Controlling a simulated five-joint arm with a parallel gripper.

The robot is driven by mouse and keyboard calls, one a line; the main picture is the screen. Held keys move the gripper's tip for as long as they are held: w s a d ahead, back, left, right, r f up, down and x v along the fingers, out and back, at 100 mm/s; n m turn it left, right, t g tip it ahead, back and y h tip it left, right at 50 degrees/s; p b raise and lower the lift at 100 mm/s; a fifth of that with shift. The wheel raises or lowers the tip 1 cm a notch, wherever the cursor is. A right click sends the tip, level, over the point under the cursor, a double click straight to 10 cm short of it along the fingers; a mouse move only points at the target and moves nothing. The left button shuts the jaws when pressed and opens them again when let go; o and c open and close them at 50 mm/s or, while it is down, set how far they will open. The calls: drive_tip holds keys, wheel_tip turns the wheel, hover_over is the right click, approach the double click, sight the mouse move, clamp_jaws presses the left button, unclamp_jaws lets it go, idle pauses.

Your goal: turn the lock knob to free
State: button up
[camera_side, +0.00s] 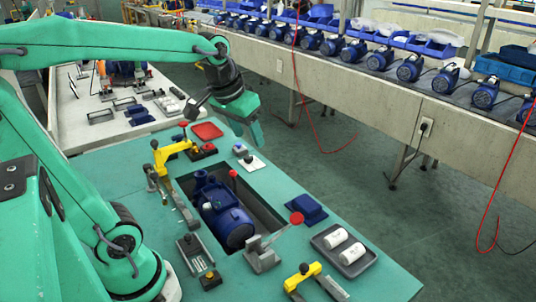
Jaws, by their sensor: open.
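My gripper (249,124) is open and empty, with green fingers, above the far end of the green table. Below it on the table is a white plate (254,166) with a small dark knob (248,159) on it. This may be the lock knob, but it is too small to tell which way it is turned. The gripper is apart from it. A red knob on a stem (233,173) stands near the blue pump (226,222), which sits in a dark recess in the table.
A yellow-handled clamp (172,152) and a red tray (206,131) stand at the far left. A red-ended lever (296,218) rises beside the recess. A grey tray (343,262) with two white cylinders and another yellow clamp (303,277) are at the front right.

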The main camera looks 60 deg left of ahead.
drive_tip(key=w+a+f+n+g, duration=0.1)
drive_tip(key=w+a+f+n, duration=0.1)
drive_tip(key=w+a, duration=0.55)
drive_tip(key=n+g, duration=0.3)
drive_tip(key=n, duration=0.2)
approach(248, 156)
drive_tip(key=shift+w+d+f+h, duration=0.1)
drive_tip(key=shift+f+h, duration=0.15)
drive_tip(key=shift+h, duration=0.05)
drive_tip(key=shift+a+f, duration=0.25)
drive_tip(key=shift+f, duration=3.9)
